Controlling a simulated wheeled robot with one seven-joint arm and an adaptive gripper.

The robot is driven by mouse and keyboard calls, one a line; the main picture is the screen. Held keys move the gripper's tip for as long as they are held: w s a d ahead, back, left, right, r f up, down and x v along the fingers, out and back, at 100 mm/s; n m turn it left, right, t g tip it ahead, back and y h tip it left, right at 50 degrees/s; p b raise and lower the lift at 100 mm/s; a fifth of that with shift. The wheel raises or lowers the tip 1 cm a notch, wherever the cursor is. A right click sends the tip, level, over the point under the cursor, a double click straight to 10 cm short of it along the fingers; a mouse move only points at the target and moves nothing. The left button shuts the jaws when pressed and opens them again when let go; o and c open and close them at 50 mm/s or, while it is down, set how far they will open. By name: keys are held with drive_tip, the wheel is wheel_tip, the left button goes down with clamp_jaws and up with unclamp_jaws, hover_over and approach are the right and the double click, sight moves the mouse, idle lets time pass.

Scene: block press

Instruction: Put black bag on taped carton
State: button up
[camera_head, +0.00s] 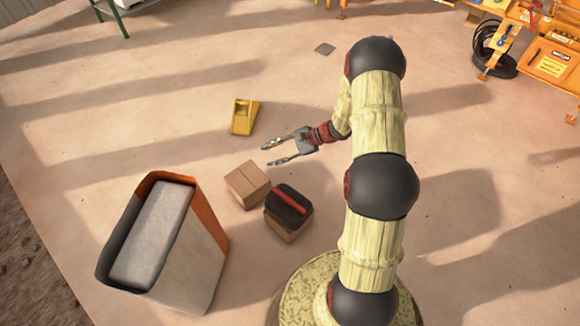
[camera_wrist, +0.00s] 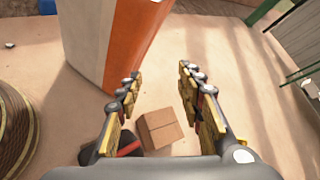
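A black bag (camera_head: 282,206) with a red strip across its top rests on a brown carton (camera_head: 286,232) in the head view. Another brown carton (camera_head: 247,184), with a seam line across its top, stands just to the upper left and is bare on top. It also shows in the wrist view (camera_wrist: 160,128). My gripper (camera_head: 268,156) is open and empty, above and beyond the bare carton in the head picture. In the wrist view the bag (camera_wrist: 125,138) is partly hidden behind my left finger and the gripper body, and the carton under it cannot be made out.
A tall white and orange bin (camera_head: 190,262) holding a grey block (camera_head: 152,235) stands left of the cartons. A small yellow object (camera_head: 244,116) lies on the floor beyond them. Orange equipment (camera_head: 551,62) stands at the far right. The floor between is mostly clear.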

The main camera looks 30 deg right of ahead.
drive_tip(key=s+a+r+n+g+h, duration=0.1)
drive_tip(key=s+a+r+n, duration=0.25)
drive_tip(key=r, duration=0.45)
drive_tip(key=s+a+r+n+g+h, duration=0.2)
drive_tip(key=s+a+r+n, duration=0.15)
drive_tip(key=r, duration=0.35)
drive_tip(key=s+a+r+n+g+h, duration=0.1)
drive_tip(key=s+a+r+n, duration=0.3)
drive_tip(key=r, duration=0.4)
drive_tip(key=s+r+n+t+h, duration=0.2)
drive_tip(key=s+r, duration=0.4)
drive_tip(key=s, duration=0.3)
drive_tip(key=s+d+r+n+t+h, duration=0.1)
drive_tip(key=s+r+n+h, duration=0.3)
drive_tip(key=s, duration=0.5)
wheel_tip(320, 180, up, 2)
drive_tip(key=shift+d+t+h, duration=0.25)
drive_tip(key=shift+t+h, duration=0.05)
drive_tip(key=shift+t, duration=0.2)
wheel_tip(320, 180, up, 3)
drive_tip(key=p, duration=0.3)
drive_tip(key=shift+r, duration=0.1)
